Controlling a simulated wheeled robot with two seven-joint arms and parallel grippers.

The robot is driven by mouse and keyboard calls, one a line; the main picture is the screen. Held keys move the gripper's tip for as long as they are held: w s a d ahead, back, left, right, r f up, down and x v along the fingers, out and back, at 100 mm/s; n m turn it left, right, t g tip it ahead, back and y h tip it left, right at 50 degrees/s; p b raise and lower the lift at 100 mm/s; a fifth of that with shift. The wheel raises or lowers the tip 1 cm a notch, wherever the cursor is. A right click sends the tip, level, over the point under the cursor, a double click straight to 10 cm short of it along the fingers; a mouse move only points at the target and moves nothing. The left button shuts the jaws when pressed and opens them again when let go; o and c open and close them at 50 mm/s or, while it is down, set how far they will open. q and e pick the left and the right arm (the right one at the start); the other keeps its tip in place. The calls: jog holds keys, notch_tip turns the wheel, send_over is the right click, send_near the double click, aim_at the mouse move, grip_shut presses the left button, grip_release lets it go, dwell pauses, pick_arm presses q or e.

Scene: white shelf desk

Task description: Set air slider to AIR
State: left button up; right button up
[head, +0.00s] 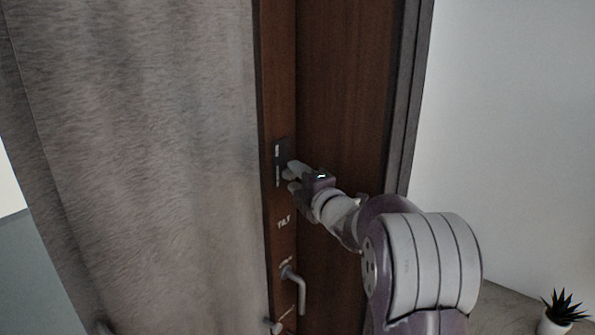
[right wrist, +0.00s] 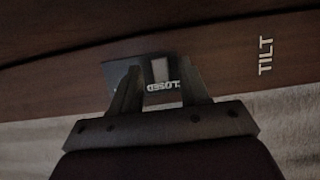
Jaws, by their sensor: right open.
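The air slider (head: 278,151) is a small dark plate with pale marks on the brown wooden frame edge in the head view. In the right wrist view, its dark plate (right wrist: 127,52) carries a light grey tab (right wrist: 160,69) beside the label CLOSED, which appears upside down. An AIR label is not readable. My right gripper (head: 290,180) is at the lower right of the plate; its open fingers (right wrist: 160,92) lie on either side of the tab and label in the wrist view. Contact cannot be told. My left gripper is not in view.
Below the plate are a TILT label (head: 284,223) and a grey lever handle (head: 296,289) on the frame. A grey textured panel (head: 130,150) fills the left. A white wall (head: 510,130) and a potted plant (head: 562,312) are at the right.

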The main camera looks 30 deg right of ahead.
aim_at(287, 144)
jog(key=shift+w+a, duration=0.1)
jog(key=shift+w, duration=0.15)
jog(key=shift+w+f, duration=0.1)
jog(key=shift+c, duration=0.9)
grip_shut()
notch_tip(287, 144, up, 7)
jog(key=shift+f+p, duration=0.15)
jog(key=shift+p, duration=0.7)
jog(key=shift+o, duration=0.9)
grip_release()
jog(key=shift+s, duration=0.2)
